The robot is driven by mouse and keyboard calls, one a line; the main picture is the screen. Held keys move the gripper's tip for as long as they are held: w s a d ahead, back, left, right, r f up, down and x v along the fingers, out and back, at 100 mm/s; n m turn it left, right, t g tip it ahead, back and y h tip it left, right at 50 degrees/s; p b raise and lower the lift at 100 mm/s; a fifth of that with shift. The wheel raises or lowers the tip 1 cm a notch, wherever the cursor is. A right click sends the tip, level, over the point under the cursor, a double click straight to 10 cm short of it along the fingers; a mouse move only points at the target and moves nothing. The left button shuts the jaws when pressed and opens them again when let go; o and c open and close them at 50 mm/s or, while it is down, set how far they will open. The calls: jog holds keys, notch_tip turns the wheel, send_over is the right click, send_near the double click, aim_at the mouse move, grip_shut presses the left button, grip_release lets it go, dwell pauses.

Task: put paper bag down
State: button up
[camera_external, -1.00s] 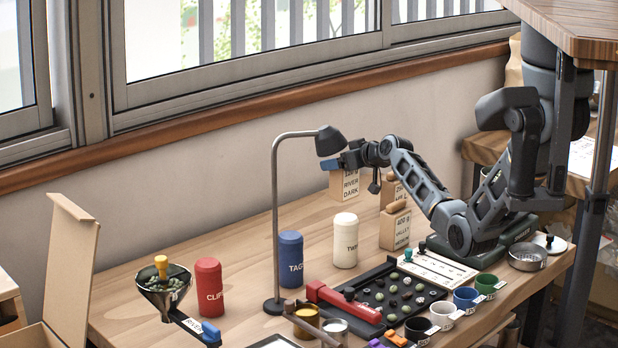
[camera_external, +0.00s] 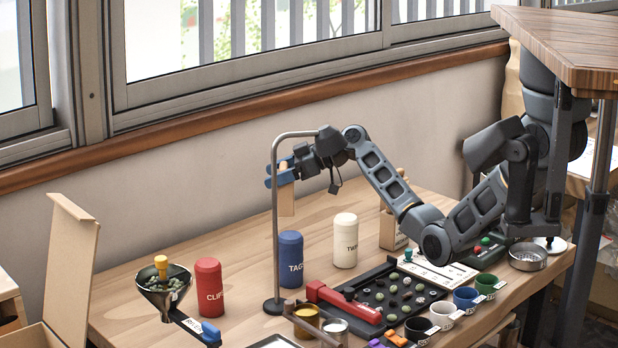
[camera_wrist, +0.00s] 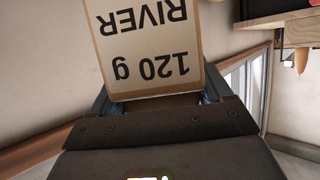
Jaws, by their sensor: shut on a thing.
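The paper bag (camera_external: 286,203) is a small brown bag, held up in the air near the lamp pole at the back of the bench. In the wrist view its pale label (camera_wrist: 148,50) reads "120 g RIVER" upside down. My gripper (camera_external: 281,176) has blue fingertips and is shut on the bag's upper part. The bag hangs below the fingers, clear of the bench (camera_external: 135,300). The lamp pole partly hides the gripper and bag in the external view.
Other brown bags (camera_external: 393,232) stand at the back of the bench. Red (camera_external: 209,290), blue (camera_external: 290,262) and white (camera_external: 345,243) canisters stand near the lamp pole (camera_external: 276,240). A bean tray (camera_external: 395,295) lies in front. Bare wood shows between the red and blue canisters.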

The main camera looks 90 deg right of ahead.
jog(key=w+a+n+g+y+b, duration=0.1)
jog(key=w+a+n+y, duration=0.35)
jog(key=a, duration=0.45)
jog(key=w+a+f, duration=0.7)
jog(key=f, duration=0.2)
jog(key=shift+a+f, duration=0.2)
jog(key=shift+f, duration=0.15)
jog(key=shift+w+f+m, duration=0.1)
jog(key=shift+f+m, duration=0.05)
jog(key=shift+m, duration=0.1)
jog(key=o, duration=1)
jog(key=shift+o, duration=0.2)
jog(key=v, duration=1.2)
